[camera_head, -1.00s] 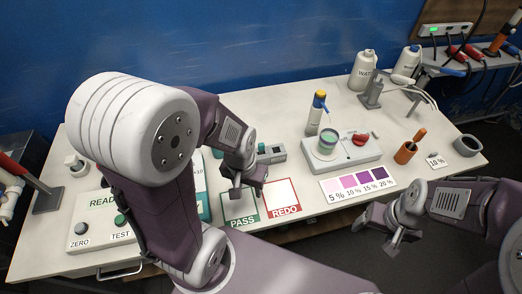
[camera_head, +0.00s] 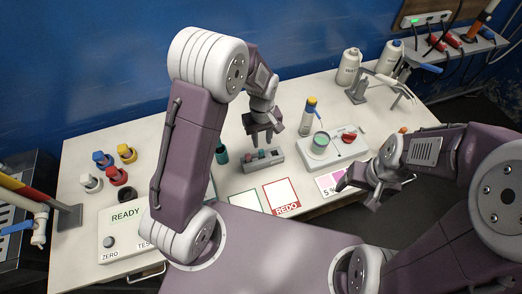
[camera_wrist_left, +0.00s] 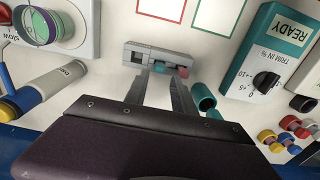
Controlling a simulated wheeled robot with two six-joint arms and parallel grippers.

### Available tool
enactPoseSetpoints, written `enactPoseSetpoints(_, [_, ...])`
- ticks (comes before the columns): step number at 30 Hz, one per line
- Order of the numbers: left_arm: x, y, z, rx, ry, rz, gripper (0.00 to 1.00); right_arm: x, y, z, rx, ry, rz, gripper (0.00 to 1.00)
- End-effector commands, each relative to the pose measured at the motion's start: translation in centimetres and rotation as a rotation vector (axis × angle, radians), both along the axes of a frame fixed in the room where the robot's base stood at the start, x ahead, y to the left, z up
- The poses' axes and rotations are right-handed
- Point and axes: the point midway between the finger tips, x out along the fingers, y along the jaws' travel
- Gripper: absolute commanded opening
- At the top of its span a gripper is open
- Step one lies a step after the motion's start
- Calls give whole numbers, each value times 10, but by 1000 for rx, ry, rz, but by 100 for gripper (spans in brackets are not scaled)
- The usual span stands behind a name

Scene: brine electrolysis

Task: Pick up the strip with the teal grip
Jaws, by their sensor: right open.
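A grey strip holder (camera_head: 262,163) stands on the table, with small coloured grips in its top. In the left wrist view the holder (camera_wrist_left: 135,57) shows a teal grip (camera_wrist_left: 158,67) beside a red grip (camera_wrist_left: 182,71). My left gripper (camera_head: 262,138) points down just above the holder. In the left wrist view its two fingers (camera_wrist_left: 160,78) are apart, with the teal grip seen between their tips, not clearly touched. The strip below the grip is hidden. My right gripper (camera_head: 352,182) is open and empty over the table's front edge, away from the holder.
A teal cylinder (camera_head: 221,154) stands just left of the holder. PASS and REDO frames (camera_head: 283,196) lie in front.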

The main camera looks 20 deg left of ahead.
Motion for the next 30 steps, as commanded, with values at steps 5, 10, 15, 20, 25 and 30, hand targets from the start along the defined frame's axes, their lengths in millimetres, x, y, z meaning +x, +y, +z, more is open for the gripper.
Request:
enactPoseSetpoints(5, [-2, 1, -28, 1, 6, 1, 31, 0, 0, 7, 0, -1, 0, 74])
enactPoseSetpoints(10, [-1, 0, -37, 0, 1, 1, 31, 0, 0, 8, 0, -1, 0, 74])
enactPoseSetpoints(15, [-4, -4, -60, 2, 8, -1, 31, 0, 0, 22, 0, -1, 0, 74])
enactPoseSetpoints(20, [-3, -4, -84, 1, 3, 1, 31, 0, 0, 24, 0, -1, 0, 74])
enactPoseSetpoints(25, [-3, -4, -88, 1, 1, 1, 31, 0, 0, 23, 0, -1, 0, 74])
enactPoseSetpoints(30, [-3, -4, -88, 1, 1, 1, 6, 0, 0, 23, 0, -1, 0, 74])
